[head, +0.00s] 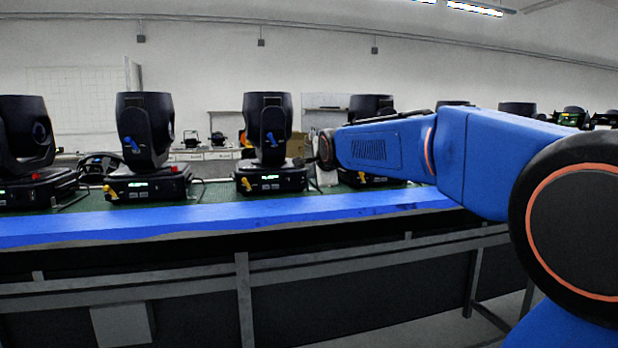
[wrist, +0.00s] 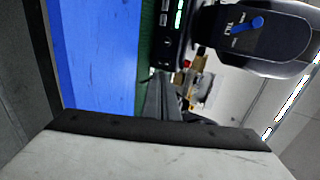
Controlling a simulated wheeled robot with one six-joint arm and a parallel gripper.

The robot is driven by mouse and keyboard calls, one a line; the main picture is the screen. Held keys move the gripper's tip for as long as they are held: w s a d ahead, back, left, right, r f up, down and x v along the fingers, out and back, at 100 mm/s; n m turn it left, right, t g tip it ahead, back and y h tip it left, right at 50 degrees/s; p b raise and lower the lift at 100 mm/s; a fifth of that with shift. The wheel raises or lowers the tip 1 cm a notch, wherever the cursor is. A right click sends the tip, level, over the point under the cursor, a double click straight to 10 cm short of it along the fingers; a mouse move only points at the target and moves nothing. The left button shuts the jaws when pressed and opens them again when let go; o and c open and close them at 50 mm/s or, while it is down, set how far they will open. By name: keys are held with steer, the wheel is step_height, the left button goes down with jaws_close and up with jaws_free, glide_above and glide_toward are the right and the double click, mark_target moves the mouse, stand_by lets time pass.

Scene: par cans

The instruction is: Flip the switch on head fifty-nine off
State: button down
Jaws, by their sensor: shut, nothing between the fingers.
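Several black moving-head lights stand in a row on the bench. The far-left head (head: 25,135), the second (head: 145,130) and the third (head: 267,130) show most fully; a fourth (head: 370,108) is partly hidden by my arm. Blue levers show on the second (head: 129,142) and third (head: 270,138). The numbers are too small to read, so I cannot tell which is fifty-nine. In the wrist view, turned sideways, a head (wrist: 262,40) bears a blue lever (wrist: 250,24) beside the word TILT. My gripper (wrist: 162,82) is shut and empty, apart from that lever.
The bench has a blue front edge (head: 220,215) and a green top. More heads continue at the right behind my arm. A shelf and cabinets stand at the back wall. The space before the bench is open.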

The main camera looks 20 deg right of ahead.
steer(key=shift+v, duration=1.1)
steer(key=shift+s+d+f, duration=0.1)
steer(key=shift+d+f, duration=0.15)
steer(key=shift+f, duration=0.2)
steer(key=shift+s+d+f, duration=0.15)
steer(key=shift+d+f, duration=0.15)
steer(key=shift+f, duration=0.2)
glide_toward(303, 185)
steer(key=x, duration=0.3)
steer(key=shift+w+f, duration=0.2)
steer(key=shift+f, duration=0.1)
steer(key=shift+w, duration=0.65)
